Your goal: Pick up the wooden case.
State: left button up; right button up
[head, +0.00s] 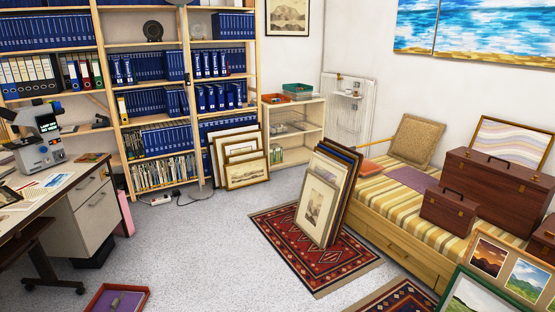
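Several brown wooden cases are at the right of the head view. A small one (447,214) with a dark handle and latches sits on the striped bed (375,198). A larger case (497,188), also with a handle, stands just behind it and to its right. Part of a third brown case (545,238) shows at the right edge, cut off by the frame. I cannot tell which of them is the task's case. Neither of my grippers is in view.
Framed prints (318,200) lean together on a red patterned rug (275,228) beside the bed. More frames (500,262) stand before the cases at lower right. A desk (60,180) is at left, a red tray (97,306) on the floor. Grey floor (200,250) between is clear.

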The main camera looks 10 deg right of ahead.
aim_at(456, 214)
jog(key=i+j, duration=0.2)
jog(key=i, duration=0.55)
jog(key=i+j, duration=0.15)
jog(key=i, duration=0.6)
jog(key=i+j+u, duration=0.1)
jog(key=i, duration=0.7)
jog(key=i+l+z, duration=0.15)
jog(key=i+z, duration=0.55)
jog(key=z, duration=0.2)
jog(key=i+z, duration=0.4)
jog(key=i+j+z, duration=0.25)
jog(key=z, duration=0.2)
jog(key=i+l+z, duration=0.1)
jog(key=i, duration=0.55)
jog(key=i+l, duration=0.2)
jog(key=i, duration=0.5)
jog(key=l+z, duration=0.05)
